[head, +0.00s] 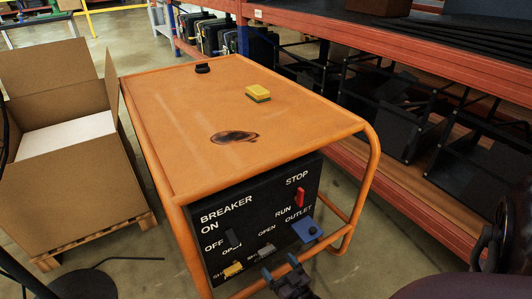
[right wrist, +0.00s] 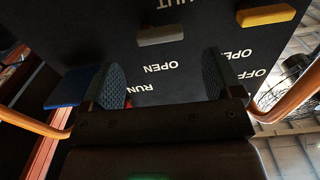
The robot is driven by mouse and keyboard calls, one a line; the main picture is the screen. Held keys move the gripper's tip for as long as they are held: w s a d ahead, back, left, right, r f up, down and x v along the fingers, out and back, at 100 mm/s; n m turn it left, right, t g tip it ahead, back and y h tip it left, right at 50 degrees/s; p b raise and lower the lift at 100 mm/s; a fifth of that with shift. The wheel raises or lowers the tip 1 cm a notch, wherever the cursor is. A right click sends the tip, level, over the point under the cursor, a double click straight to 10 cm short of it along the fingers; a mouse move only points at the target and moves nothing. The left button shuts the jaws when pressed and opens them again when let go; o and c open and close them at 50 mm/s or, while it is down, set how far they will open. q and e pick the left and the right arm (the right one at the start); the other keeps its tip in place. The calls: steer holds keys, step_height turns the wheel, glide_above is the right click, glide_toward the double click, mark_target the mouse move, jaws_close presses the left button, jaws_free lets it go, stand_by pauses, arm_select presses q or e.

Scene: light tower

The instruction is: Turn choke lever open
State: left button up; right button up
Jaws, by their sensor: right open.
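The black control panel (head: 262,222) is on the front of an orange-framed unit. Low on it are a grey lever (head: 266,250) and a yellow lever (head: 232,269), each beside OPEN and SHUT lettering. No choke label is readable. My right gripper (head: 287,275) is open just in front of the panel's lower edge. In the right wrist view, which shows the panel upside down, the grey lever (right wrist: 162,35) lies ahead of the gap between the spread fingers, apart from both. The yellow lever (right wrist: 266,15) is off to the right. My left gripper is out of view.
The panel also carries a red switch (head: 300,197), a dark breaker switch (head: 233,237) and a blue outlet (head: 307,230). Orange frame tubes (head: 360,180) border the panel. A yellow sponge (head: 258,93) lies on top. A cardboard box (head: 60,190) stands left, racking (head: 440,150) right.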

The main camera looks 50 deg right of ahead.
mark_target(268, 253)
arm_select(q)
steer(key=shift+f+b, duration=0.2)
steer(key=shift+b, duration=0.35)
arm_select(e)
steer(key=x, duration=0.6)
steer(key=shift+w, duration=0.25)
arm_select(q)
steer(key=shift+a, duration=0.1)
arm_select(e)
steer(key=c, duration=0.9)
